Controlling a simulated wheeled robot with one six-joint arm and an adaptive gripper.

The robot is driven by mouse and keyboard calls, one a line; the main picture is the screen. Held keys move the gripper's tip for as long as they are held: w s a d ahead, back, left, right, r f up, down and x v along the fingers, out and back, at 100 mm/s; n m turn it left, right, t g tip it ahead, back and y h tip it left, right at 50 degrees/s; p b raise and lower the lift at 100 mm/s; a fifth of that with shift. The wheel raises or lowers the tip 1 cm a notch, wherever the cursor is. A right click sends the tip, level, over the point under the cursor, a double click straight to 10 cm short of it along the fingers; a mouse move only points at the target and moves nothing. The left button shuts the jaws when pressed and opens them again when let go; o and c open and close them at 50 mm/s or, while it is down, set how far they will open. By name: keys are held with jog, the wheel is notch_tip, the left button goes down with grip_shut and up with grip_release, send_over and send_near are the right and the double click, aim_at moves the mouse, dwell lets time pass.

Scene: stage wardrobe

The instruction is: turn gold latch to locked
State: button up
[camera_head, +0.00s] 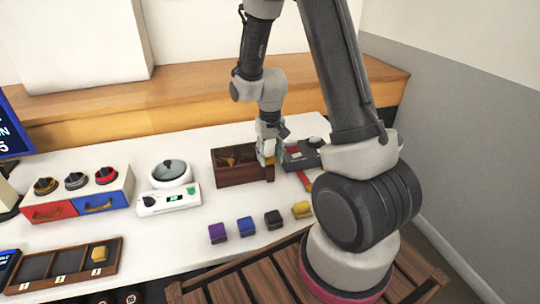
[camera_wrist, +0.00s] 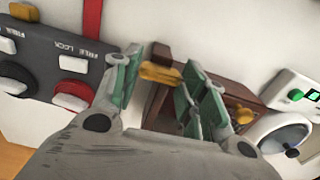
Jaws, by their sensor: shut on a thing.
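In the wrist view, a small gold piece (camera_wrist: 160,73), which looks like the gold latch, lies between my green fingertips at the edge of a brown wooden box. My gripper (camera_wrist: 164,78) is shut on it. Whether it is fixed to the box, and which way it is turned, I cannot tell. In the head view my gripper (camera_head: 268,152) points down at the right end of the open brown box (camera_head: 245,175); the gold piece is mostly hidden there.
A dark grey panel (camera_head: 300,162) marked FREE and LOCK, with red and white knobs, stands close right of my gripper. Several coloured blocks (camera_head: 273,219) lie in front. A white dial device (camera_head: 170,201) and a drawer unit (camera_head: 82,193) stand left.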

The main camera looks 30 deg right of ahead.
aim_at(270, 157)
jog(key=shift+m, duration=0.3)
jog(key=o, duration=1)
notch_tip(270, 157, up, 12)
jog(key=shift+r, duration=0.1)
jog(key=shift+s, duration=0.1)
dwell(0.5)
